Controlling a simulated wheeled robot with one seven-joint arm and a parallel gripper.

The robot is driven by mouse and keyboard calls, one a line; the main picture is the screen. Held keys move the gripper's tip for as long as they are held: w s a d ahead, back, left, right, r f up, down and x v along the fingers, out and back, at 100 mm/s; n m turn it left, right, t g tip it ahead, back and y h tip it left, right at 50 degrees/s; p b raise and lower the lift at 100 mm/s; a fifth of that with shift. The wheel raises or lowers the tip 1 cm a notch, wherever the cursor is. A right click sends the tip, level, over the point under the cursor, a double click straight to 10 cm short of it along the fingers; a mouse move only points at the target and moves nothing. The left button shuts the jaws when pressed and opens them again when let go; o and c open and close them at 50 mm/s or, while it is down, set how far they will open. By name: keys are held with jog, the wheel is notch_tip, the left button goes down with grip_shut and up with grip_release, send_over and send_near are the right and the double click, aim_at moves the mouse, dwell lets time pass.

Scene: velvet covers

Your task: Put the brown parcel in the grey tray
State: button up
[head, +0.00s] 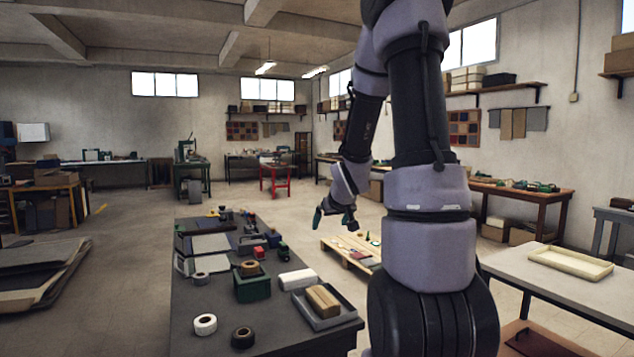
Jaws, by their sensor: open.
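The brown parcel (322,300) is a tan block at the near right end of the dark workbench. It lies within the rim of the grey tray (326,325), which is shallow and set near the bench's right edge. The parcel looks tilted, and its underside is hidden. My gripper (333,220) is open and appears empty. It hangs pointing down, above and beyond the tray in the picture, well apart from the parcel.
The dark workbench (205,341) also holds a white roll (297,279), a green box (252,289) with a brown roll on it, tape rolls (205,324) and small tools. A pale tray (570,263) sits on the right table. Open floor lies left of the bench.

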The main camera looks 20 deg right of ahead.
jog(key=s+a+r+m+y, duration=0.1)
jog(key=s+a+r, duration=0.4)
jog(key=s, duration=0.3)
jog(key=s+a+r+m+g+y, duration=0.1)
jog(key=s+a+r, duration=0.4)
jog(key=s, duration=0.4)
jog(key=s+a+r+m+g+y, duration=0.1)
jog(key=s+a+r+y, duration=0.1)
jog(key=s+a+r, duration=0.3)
jog(key=s+r, duration=0.1)
jog(key=s, duration=0.2)
jog(key=shift+s+a+r, duration=0.3)
